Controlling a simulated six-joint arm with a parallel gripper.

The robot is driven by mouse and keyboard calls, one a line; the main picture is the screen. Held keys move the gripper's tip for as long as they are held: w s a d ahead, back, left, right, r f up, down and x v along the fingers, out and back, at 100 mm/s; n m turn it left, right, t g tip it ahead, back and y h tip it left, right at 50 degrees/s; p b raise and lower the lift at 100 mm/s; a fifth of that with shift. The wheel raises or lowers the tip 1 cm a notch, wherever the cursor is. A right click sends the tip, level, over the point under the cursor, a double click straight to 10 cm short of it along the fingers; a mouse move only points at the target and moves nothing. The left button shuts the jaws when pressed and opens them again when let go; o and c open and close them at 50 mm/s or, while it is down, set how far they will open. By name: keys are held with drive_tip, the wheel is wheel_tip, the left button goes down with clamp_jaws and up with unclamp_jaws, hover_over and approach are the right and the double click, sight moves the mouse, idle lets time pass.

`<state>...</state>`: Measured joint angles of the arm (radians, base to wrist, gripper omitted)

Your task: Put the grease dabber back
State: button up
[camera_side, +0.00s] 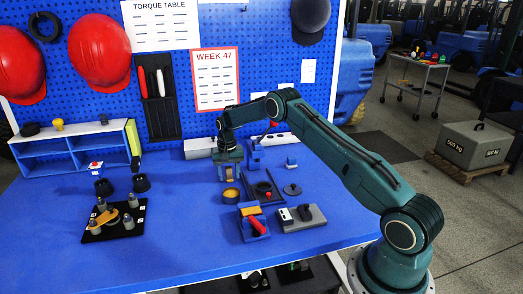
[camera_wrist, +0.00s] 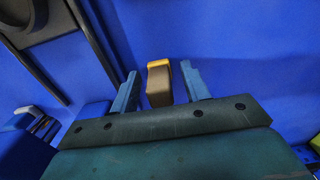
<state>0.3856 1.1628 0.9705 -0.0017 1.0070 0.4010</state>
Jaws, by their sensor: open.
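My gripper (camera_side: 230,174) hangs over the back middle of the blue bench, fingers down. In the wrist view its two blue fingers (camera_wrist: 159,74) are apart, with a small brown block with a yellow-orange end (camera_wrist: 159,86) between them. Gaps show on both sides of the block. It may be the grease dabber; I cannot tell for sure. Whether the block touches the bench or anything else is hidden.
A dark tray with a round part (camera_side: 263,188) lies right of the pot. In front are a blue holder with a red piece (camera_side: 254,224) and a grey plate (camera_side: 303,218). A black pegged plate (camera_side: 113,222) is at left. The front left bench is clear.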

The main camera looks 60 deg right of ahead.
wheel_tip(320, 180, up, 12)
drive_tip(key=shift+r, duration=0.1)
idle(0.6)
idle(0.4)
wheel_tip(320, 180, up, 13)
drive_tip(key=n+t, duration=0.1)
drive_tip(key=n, duration=0.1)
hover_over(228, 168)
drive_tip(key=s+a, duration=0.5)
drive_tip(key=a, duration=0.2)
drive_tip(key=s+a+r+n+t, duration=0.2)
drive_tip(key=s+a+r+n, duration=0.1)
drive_tip(key=s+a+r, duration=0.7)
drive_tip(key=s+a+f+n+t, duration=0.1)
drive_tip(key=s+a+f+n, duration=0.1)
drive_tip(key=s, duration=1)
drive_tip(key=s+a+f+n+t, duration=0.1)
drive_tip(key=s+a, duration=0.3)
drive_tip(key=s, duration=0.9)
drive_tip(key=shift+s+f+n+t, duration=0.2)
drive_tip(key=shift+f+n+t, duration=0.1)
drive_tip(key=shift+f+n, duration=0.3)
